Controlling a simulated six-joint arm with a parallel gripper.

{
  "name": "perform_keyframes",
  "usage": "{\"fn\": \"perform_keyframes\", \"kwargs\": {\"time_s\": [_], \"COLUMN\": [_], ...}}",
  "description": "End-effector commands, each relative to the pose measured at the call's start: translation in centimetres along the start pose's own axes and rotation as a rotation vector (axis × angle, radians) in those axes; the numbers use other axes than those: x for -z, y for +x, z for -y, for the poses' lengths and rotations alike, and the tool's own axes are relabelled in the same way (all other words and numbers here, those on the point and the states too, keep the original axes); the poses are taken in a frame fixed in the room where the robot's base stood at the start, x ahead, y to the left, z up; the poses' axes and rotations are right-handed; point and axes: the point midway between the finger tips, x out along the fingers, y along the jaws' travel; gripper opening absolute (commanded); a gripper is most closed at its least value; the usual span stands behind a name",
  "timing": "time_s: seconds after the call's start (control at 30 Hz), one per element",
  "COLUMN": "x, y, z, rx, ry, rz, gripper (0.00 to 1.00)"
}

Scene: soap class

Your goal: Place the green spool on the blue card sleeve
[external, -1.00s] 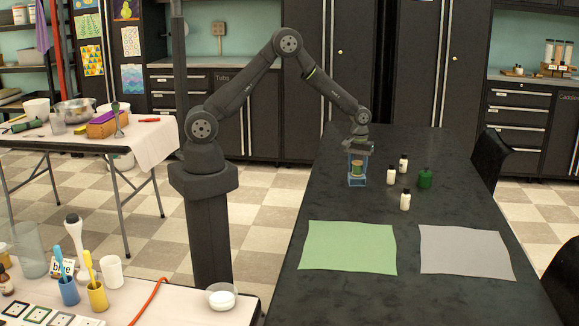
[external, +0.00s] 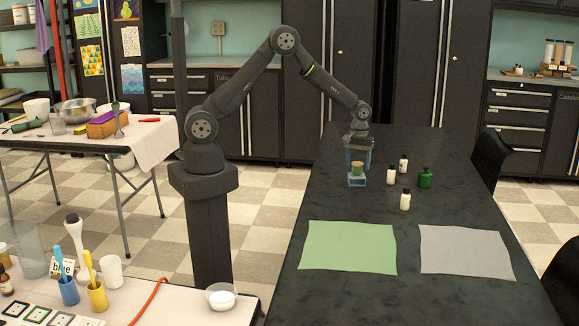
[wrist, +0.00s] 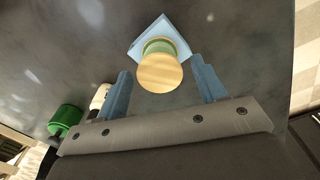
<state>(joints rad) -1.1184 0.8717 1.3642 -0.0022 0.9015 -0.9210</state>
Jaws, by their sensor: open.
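The green spool (external: 357,169), with pale wooden ends, stands upright on the small blue card sleeve (external: 357,181) on the dark table. In the wrist view the spool (wrist: 160,72) covers the middle of the sleeve (wrist: 148,29), whose blue corners show around it. My gripper (external: 358,161) is open just above the spool, pointing down. Its two blue fingers (wrist: 161,68) are apart, one to each side of the spool in the wrist view, with a visible gap on both sides. Nothing is held.
A green sheet (external: 348,248) and a grey sheet (external: 466,252) lie at the front of the table. The table left of the bottles is mostly clear.

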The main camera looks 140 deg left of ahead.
Motion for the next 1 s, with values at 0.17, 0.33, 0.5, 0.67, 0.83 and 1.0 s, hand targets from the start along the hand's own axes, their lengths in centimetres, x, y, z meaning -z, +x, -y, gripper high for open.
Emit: {"fn": "perform_keyframes", "kwargs": {"time_s": [0.17, 0.33, 0.5, 0.67, 0.83, 1.0], "x": [0.1, 0.0, 0.0, 0.0, 0.0, 0.0], "y": [-4.2, -7.5, -9.4, -9.9, -9.9, -9.6], "z": [-0.1, 0.0, 0.0, 0.0, 0.0, 0.0], "rx": [-0.004, -0.003, -0.002, 0.000, 0.000, 0.001], "ry": [0.000, 0.000, 0.000, 0.000, 0.000, 0.000], "rz": [-0.003, -0.002, -0.001, 0.000, 0.000, 0.001], "gripper": [0.64, 0.64, 0.64, 0.64, 0.64, 0.64]}}
